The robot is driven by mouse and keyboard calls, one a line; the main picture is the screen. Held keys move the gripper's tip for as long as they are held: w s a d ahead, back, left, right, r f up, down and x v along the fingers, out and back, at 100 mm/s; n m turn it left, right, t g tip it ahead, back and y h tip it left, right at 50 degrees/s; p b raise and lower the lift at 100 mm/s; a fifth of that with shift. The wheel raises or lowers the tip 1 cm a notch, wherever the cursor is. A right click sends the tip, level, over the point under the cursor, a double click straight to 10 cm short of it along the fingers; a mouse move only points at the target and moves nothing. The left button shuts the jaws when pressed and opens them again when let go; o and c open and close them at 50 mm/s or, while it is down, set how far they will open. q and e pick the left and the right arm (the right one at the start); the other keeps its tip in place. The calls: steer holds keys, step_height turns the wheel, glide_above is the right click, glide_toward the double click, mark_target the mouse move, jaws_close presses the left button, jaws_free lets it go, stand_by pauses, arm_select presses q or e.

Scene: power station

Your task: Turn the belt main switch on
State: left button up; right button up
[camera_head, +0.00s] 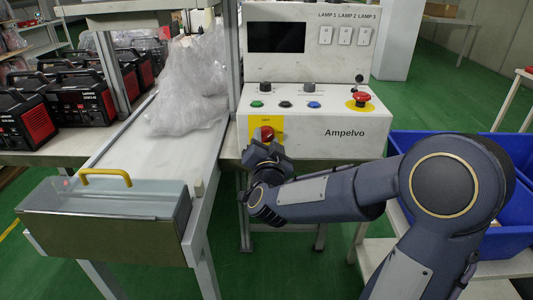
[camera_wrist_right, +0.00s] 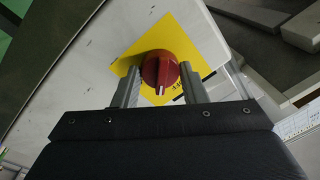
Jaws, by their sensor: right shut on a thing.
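The belt main switch (camera_head: 266,134) is a red rotary knob on a yellow plate (camera_head: 253,128) at the lower left of the white Ampelvo control box (camera_head: 345,118). My right gripper (camera_head: 268,146) is at the knob from the front and hides part of it in the head view. In the right wrist view the red knob (camera_wrist_right: 160,72) sits between the two grey fingers of my right gripper (camera_wrist_right: 160,88), which is shut on it. A white mark shows on the knob's near edge. My left gripper is in neither view.
The box carries a red emergency button (camera_head: 361,97), several small buttons and a dark screen (camera_head: 275,37). Left is a white conveyor (camera_head: 150,150) with plastic wrap (camera_head: 190,85) and a yellow-handled cover (camera_head: 105,225). Blue crates (camera_head: 515,190) stand right.

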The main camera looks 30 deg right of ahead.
steer(key=m+b, duration=0.1)
steer(key=m, duration=0.1)
steer(key=m+b, duration=0.4)
steer(key=shift+f+h, duration=0.25)
steer(key=shift+h, duration=0.05)
steer(key=shift+a+r+m+b, duration=0.1)
steer(key=shift+r+m+b, duration=0.1)
steer(key=shift+m+b, duration=1.45)
steer(key=shift+h, duration=0.3)
steer(key=o, duration=1)
steer(key=shift+c, duration=0.2)
steer(key=r+p+v, duration=0.1)
steer(key=p+v, duration=0.1)
steer(key=v, duration=0.5)
steer(key=shift+s+a+f, duration=0.2)
steer(key=shift+s+f, duration=0.1)
steer(key=shift+f, duration=0.15)
